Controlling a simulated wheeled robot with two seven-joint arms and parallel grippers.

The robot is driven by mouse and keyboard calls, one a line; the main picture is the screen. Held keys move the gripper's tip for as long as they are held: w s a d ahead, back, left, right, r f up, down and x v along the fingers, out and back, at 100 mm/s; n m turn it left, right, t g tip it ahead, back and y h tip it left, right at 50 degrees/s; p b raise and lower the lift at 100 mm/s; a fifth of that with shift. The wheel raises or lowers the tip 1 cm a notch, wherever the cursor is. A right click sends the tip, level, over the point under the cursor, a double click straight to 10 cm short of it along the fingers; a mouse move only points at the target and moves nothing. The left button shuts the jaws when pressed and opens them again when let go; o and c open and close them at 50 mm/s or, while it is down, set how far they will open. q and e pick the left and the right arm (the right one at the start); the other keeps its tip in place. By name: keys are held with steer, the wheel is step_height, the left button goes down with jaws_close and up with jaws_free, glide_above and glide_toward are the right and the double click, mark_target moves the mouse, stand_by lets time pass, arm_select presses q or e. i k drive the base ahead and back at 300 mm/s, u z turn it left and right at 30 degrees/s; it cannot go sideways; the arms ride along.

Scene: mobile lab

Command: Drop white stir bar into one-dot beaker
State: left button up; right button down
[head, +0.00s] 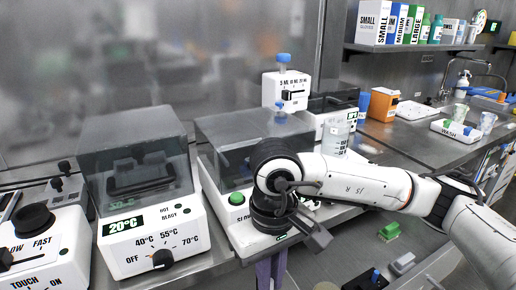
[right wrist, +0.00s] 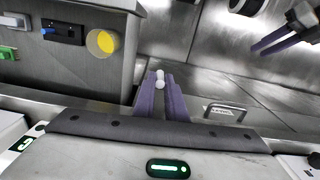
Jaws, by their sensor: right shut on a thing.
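My right gripper (head: 271,272) points down in front of the centrifuge-like machine in the head view, its purple fingers cut off by the bottom edge. In the right wrist view, the right gripper (right wrist: 160,88) is shut on a small white stir bar (right wrist: 160,79) at its fingertips. A clear graduated beaker (head: 335,136) stands behind the right forearm in the head view; its dot marking cannot be read. In the right wrist view, my left gripper (right wrist: 269,44) shows at the upper right, its two purple fingers apart and empty. It is not in the head view.
A hotplate with a clear lid (head: 140,165) stands left of the lidded machine (head: 232,150). A bottle dispenser (head: 286,90) stands behind it. A WASH tray (head: 455,131) with cups is at the far right. An orange box (head: 383,104) stands on the back counter.

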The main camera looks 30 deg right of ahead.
mark_target(340, 153)
steer(key=u, duration=0.65)
steer(key=k, duration=1.15)
steer(key=z, duration=1.05)
steer(key=i, duration=0.75)
steer(key=u, duration=0.05)
